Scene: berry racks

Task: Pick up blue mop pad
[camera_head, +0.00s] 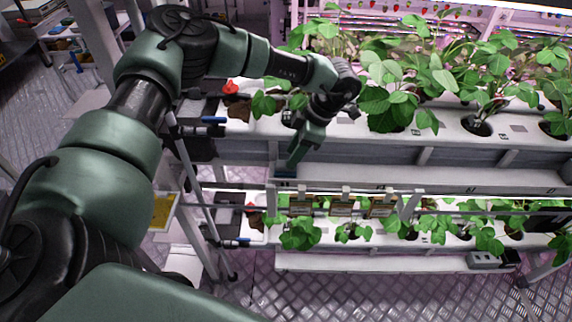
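A small dark blue piece (285,172), which may be the blue mop pad, shows at the left end of the pale ledge below the upper planting trough. My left gripper (294,158) points down just above it, at the front of the rack. Its fingertips look close to or touching the blue piece; I cannot tell which. The fingers show edge-on, so their opening is hidden. My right gripper is not in view.
White planting troughs (455,128) with leafy strawberry plants (385,100) run along the upper tier. A lower tier (420,266) has more plants. Blue-handled pipe fittings (213,119) and a slanted post are at the left. The metal floor (390,300) in front is clear.

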